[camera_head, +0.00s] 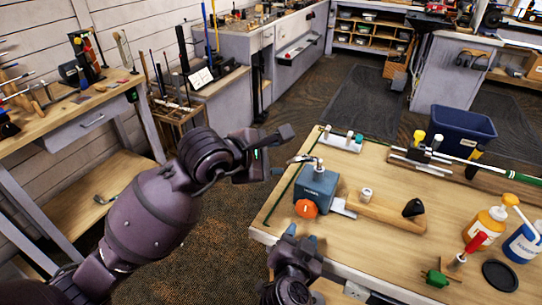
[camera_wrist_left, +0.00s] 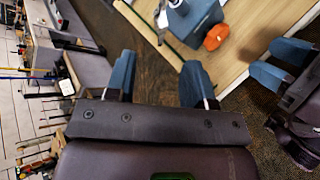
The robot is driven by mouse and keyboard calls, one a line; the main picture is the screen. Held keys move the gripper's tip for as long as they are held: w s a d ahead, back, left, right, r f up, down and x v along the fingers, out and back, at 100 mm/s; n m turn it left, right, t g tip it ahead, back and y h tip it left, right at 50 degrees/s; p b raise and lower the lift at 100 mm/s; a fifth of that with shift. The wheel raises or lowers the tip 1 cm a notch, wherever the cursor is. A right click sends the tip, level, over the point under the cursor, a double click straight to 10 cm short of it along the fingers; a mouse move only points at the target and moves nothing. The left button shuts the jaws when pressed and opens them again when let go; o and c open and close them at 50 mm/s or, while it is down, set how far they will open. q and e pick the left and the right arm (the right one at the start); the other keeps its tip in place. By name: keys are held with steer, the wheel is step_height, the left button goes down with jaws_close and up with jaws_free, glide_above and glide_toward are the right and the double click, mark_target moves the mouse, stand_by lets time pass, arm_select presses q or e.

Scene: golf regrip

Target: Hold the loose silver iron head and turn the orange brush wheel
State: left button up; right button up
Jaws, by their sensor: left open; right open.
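The blue device (camera_head: 318,182) stands near the left edge of the wooden bench, with the orange brush wheel (camera_head: 306,209) on its front. The wheel also shows in the left wrist view (camera_wrist_left: 216,38). The silver iron head (camera_head: 301,158) appears at the top of the blue device; whether it is clamped or resting there is unclear. My left gripper (camera_head: 282,153) is open and empty, just left of the iron head and apart from it. My right gripper (camera_head: 302,236) is open and empty, below the orange wheel at the bench's near edge and not touching the wheel.
A wooden piece (camera_head: 382,216) with a dark tip lies right of the device. A dark blue bin (camera_head: 463,130) stands beyond the bench.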

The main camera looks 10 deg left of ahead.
mark_target(295, 158)
arm_select(q)
steer(key=x, duration=1)
steer(key=shift+w+d+f, duration=0.15)
steer(key=shift+w+d, duration=0.05)
steer(key=shift+w, duration=0.1)
jaws_close()
stand_by(0.5)
